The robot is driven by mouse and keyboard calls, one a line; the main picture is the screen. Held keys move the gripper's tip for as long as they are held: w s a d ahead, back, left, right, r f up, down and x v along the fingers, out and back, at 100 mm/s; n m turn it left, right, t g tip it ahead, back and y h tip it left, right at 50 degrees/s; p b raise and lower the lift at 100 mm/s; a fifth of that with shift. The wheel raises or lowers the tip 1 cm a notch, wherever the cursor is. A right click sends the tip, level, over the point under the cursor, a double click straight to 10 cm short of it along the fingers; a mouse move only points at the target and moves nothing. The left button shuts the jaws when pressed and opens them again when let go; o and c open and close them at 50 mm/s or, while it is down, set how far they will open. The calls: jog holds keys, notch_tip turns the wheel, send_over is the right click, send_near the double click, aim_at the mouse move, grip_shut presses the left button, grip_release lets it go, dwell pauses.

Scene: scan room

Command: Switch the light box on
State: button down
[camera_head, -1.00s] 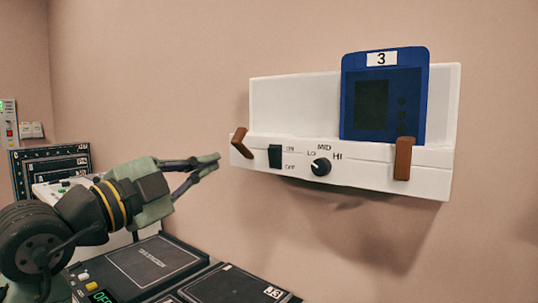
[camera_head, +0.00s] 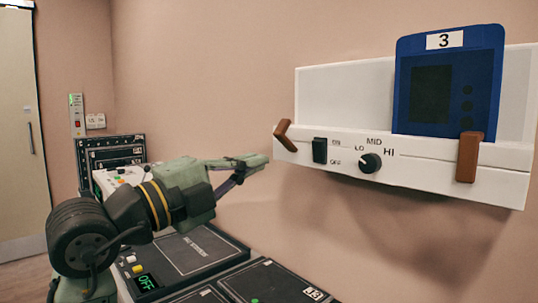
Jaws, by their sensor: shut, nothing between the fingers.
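The light box (camera_head: 430,170) is a white wall-mounted unit at the right. On its front ledge are a black rocker switch (camera_head: 320,150) between ON and OFF labels, and a black round knob (camera_head: 370,163) with LO, MID and HI marks. I cannot tell the rocker's position for sure. The white panel above looks unlit. A blue plate marked 3 (camera_head: 449,85) stands on the ledge and hides part of the panel. My gripper (camera_head: 262,163) is shut and empty, left of the light box's left end, apart from the switch.
Brown clips stand at the ledge's left end (camera_head: 283,135) and right part (camera_head: 468,157). A door (camera_head: 20,135) is at far left. The wall below the light box is clear.

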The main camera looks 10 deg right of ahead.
jog(key=p, duration=0.4)
send_near(318, 137)
jog(key=x, duration=0.4)
jog(key=shift+w+d+r, duration=0.15)
jog(key=shift+w+d, duration=0.25)
jog(key=shift+d, duration=0.1)
jog(key=shift+w+d+r+y+p, duration=0.25)
jog(key=shift+r+y+p, duration=0.2)
jog(key=shift+p, duration=0.25)
jog(key=shift+d+f+g, duration=0.1)
jog(key=shift+g, duration=0.4)
jog(key=shift+f, duration=0.1)
